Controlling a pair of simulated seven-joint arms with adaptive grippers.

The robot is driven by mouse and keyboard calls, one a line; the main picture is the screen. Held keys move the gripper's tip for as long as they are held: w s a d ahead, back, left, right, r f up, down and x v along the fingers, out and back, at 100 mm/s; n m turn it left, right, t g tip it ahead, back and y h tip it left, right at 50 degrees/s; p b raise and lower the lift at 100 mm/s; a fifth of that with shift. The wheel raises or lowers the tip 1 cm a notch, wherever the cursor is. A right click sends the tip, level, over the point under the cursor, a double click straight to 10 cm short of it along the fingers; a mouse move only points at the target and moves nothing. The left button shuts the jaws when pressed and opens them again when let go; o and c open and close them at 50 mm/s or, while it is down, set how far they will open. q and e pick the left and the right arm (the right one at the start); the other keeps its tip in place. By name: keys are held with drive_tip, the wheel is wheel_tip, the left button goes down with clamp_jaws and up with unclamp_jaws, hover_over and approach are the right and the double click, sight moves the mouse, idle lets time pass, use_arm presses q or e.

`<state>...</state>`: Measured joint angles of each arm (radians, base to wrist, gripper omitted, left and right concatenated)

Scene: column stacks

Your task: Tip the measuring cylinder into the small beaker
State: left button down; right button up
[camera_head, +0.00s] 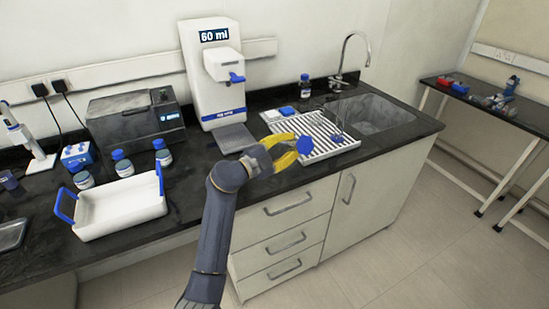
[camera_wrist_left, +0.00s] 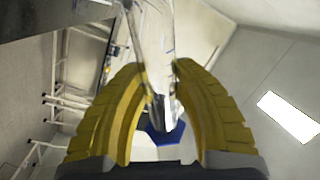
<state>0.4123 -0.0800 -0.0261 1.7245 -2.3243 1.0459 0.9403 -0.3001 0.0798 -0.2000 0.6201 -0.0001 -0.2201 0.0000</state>
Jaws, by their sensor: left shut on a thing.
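My left gripper (camera_head: 287,150) is in the head view, over the counter's front edge, in front of the white drying rack. Its yellow fingers are shut on the clear measuring cylinder (camera_wrist_left: 155,45), which shows between them in the left wrist view. The cylinder's blue foot (camera_head: 305,145) shows just right of the fingers in the head view, facing partly toward the camera, so the cylinder looks tilted. Its clear body is hard to make out there. I cannot pick out the small beaker in either view. My right gripper is not in view.
A white dispenser reading "60 ml" (camera_head: 216,75) stands behind my left arm. A ribbed drying rack (camera_head: 325,128) lies beside the sink (camera_head: 372,115). A white tray with blue handles (camera_head: 122,203) and several blue-capped bottles are at left. A side table (camera_head: 500,105) stands at right.

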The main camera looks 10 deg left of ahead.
use_arm(q)
drive_tip(key=f+m, duration=0.2)
drive_tip(key=m, duration=0.3)
drive_tip(key=s+f+m+g+h+b, duration=0.1)
drive_tip(key=f+m, duration=0.1)
drive_tip(key=m, duration=0.3)
drive_tip(key=f+m+g, duration=0.1)
drive_tip(key=f+m, duration=0.1)
drive_tip(key=m, duration=0.3)
drive_tip(key=shift+s+d+h+b, duration=0.15)
drive_tip(key=shift+d+h+b, duration=0.25)
drive_tip(key=shift+w+a+f+m, duration=0.2)
drive_tip(key=shift+f+m, duration=0.2)
drive_tip(key=shift+m, duration=0.3)
drive_tip(key=m, duration=0.2)
drive_tip(key=m+b, duration=0.1)
drive_tip(key=m, duration=0.1)
drive_tip(key=shift+s+d+r+g, duration=0.1)
drive_tip(key=shift+r+g, duration=0.2)
drive_tip(key=shift+r, duration=0.1)
drive_tip(key=m, duration=0.2)
drive_tip(key=shift+s+d+r+m, duration=0.1)
drive_tip(key=shift+s+m, duration=0.05)
drive_tip(key=shift+m, duration=0.15)
drive_tip(key=shift+s+d+m+g+y, duration=0.1)
drive_tip(key=shift+m+g+y, duration=0.05)
drive_tip(key=shift+m, duration=0.6)
drive_tip(key=shift+s+d+m+g+y, duration=0.1)
drive_tip(key=shift+m+g+y, duration=0.05)
drive_tip(key=shift+m, duration=0.6)
